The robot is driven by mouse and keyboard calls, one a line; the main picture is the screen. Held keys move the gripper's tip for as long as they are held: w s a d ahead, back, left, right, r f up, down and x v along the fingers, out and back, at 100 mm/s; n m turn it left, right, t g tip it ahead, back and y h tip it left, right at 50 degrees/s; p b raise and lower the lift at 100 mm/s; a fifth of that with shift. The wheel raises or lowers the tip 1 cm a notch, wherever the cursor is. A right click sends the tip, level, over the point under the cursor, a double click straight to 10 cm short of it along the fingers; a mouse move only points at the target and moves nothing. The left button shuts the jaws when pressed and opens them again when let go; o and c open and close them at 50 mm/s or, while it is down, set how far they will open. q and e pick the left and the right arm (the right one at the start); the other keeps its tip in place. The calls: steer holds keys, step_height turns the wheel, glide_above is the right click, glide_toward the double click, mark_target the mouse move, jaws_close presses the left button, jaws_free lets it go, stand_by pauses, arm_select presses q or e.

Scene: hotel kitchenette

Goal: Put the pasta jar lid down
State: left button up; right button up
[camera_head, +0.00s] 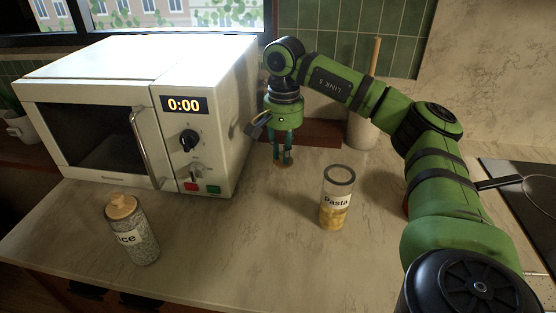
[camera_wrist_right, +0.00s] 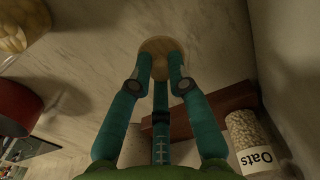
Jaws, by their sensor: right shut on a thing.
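The open glass pasta jar (camera_head: 334,200) stands upright on the counter with pasta in its lower part and no lid on top. Its side shows at the top left of the right wrist view (camera_wrist_right: 24,24). My right gripper (camera_head: 283,158) points down beside the microwave, left of and behind the jar. It is shut on the round wooden pasta jar lid (camera_head: 283,166). The lid shows between the fingertips in the wrist view (camera_wrist_right: 154,46). The lid is at or just above the counter; I cannot tell if it touches. My left gripper is not in view.
The white microwave (camera_head: 90,150) stands close left of my gripper. A lidded rice jar (camera_head: 134,238) stands front left. A brown board (camera_wrist_right: 208,116) and an oats jar (camera_wrist_right: 250,135) are near the gripper. A stove (camera_head: 525,190) lies right. The front middle counter is clear.

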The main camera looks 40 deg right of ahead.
mark_target(278, 175)
steer(key=shift+w+d+f, duration=0.1)
steer(key=shift+w+f, duration=0.15)
steer(key=shift+w, duration=0.25)
steer(key=shift+w+d+f, duration=0.1)
steer(key=shift+w+f, duration=0.15)
steer(key=shift+w, duration=0.2)
steer(key=shift+w+f, duration=0.1)
steer(key=shift+f, duration=0.15)
step_height(278, 175, down, 3)
steer(key=shift+f+p, duration=0.15)
steer(key=shift+p, duration=0.4)
steer(key=shift+f, duration=0.25)
steer(key=shift+f, duration=0.15)
steer(key=o, duration=0.7)
steer(key=shift+o, duration=0.2)
